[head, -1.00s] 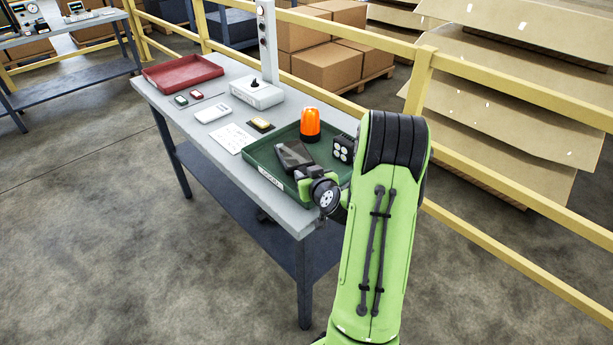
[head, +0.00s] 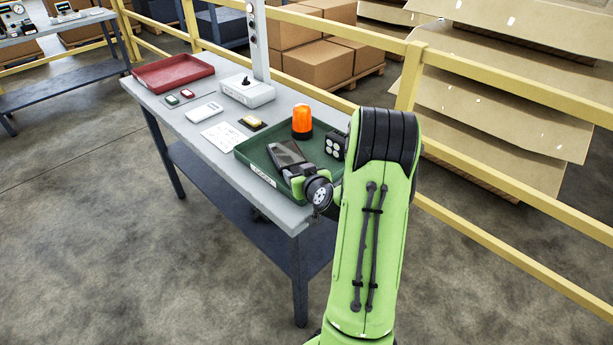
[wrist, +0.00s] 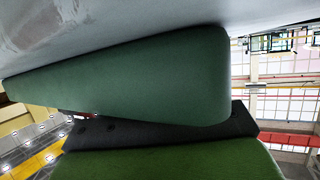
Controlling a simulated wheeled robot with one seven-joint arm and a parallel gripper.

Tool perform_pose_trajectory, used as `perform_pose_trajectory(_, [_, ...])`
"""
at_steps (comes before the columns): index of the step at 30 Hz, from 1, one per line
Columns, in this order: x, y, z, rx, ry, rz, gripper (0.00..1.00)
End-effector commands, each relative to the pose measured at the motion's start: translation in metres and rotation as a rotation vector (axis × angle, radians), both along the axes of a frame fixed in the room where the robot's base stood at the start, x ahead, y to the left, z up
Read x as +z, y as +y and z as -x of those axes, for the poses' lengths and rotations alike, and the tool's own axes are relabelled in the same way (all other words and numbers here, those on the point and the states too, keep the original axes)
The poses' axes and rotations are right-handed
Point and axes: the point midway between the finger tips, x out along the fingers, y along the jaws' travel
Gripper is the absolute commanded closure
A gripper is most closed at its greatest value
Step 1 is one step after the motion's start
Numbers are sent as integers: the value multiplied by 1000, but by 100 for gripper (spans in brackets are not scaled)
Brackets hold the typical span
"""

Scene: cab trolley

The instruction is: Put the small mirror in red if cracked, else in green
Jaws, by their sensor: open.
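The green tray (head: 262,170) is at the near right end of the table, with a white label on its front rim. A dark rectangular piece with a glossy face (head: 287,153) shows over the tray at the end of my arm. It may be the small mirror, but I cannot tell for sure, and no crack can be made out. My gripper (head: 294,167) is low over the green tray, right at this piece, open; its fingers are mostly hidden. The red tray (head: 172,76) is at the far left end and looks empty. The wrist view shows large blurred green and grey surfaces close up.
An orange beacon (head: 302,122) and a black lamp with several round lenses (head: 335,146) are in the green tray. An amber lamp (head: 251,123), a paper sheet (head: 221,136), a white flat piece (head: 204,112) and a white switch box (head: 247,91) are on the table. Yellow rails (head: 480,89) run behind.

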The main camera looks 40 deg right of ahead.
Motion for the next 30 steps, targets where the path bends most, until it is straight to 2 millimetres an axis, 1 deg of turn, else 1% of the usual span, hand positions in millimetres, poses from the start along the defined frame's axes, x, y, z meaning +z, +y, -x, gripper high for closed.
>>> perform_pose_trajectory(2, [11,2,2,3,13,-8,43])
perform_pose_trajectory(3, [11,4,15,-3,10,-6,43])
perform_pose_trajectory(11, [39,29,80,-6,1,1,43])
perform_pose_trajectory(21, [50,38,100,4,-7,5,43])
perform_pose_trajectory(25, [53,43,102,11,3,2,43])
perform_pose_trajectory(26, [54,49,100,26,12,1,43])
perform_pose_trajectory(28, [55,74,92,95,56,-2,43])
perform_pose_trajectory(29, [55,90,89,136,85,-6,43])
perform_pose_trajectory(30, [55,115,86,196,135,-9,43])
